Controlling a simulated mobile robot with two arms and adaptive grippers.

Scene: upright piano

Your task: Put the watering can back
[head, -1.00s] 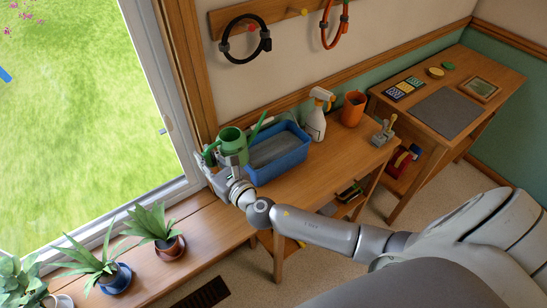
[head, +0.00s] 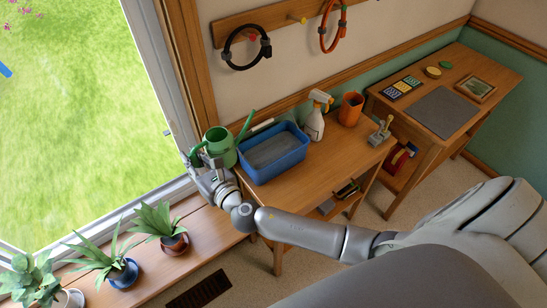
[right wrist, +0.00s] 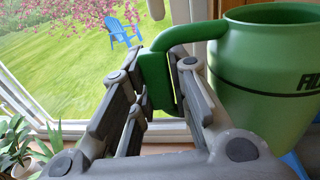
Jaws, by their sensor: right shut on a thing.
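The green watering can (head: 222,150) is at the left end of the wooden table, beside the blue tray. Its spout (head: 246,124) points up and to the right. My right gripper (head: 205,163) is on the can's left side, near the window. In the right wrist view, the fingers (right wrist: 158,88) are shut on the can's green handle (right wrist: 153,66), with the can body (right wrist: 265,80) to the right. The can looks about upright. Its bottom is hidden, so I cannot tell whether it touches the table. My left gripper is not in view.
The blue tray (head: 300,158) with grey contents is close right of the can. A spray bottle (head: 316,122) and an orange pot (head: 351,108) stand farther right. Several potted plants (head: 160,228) line the sill at lower left. The window frame (head: 176,130) is close left.

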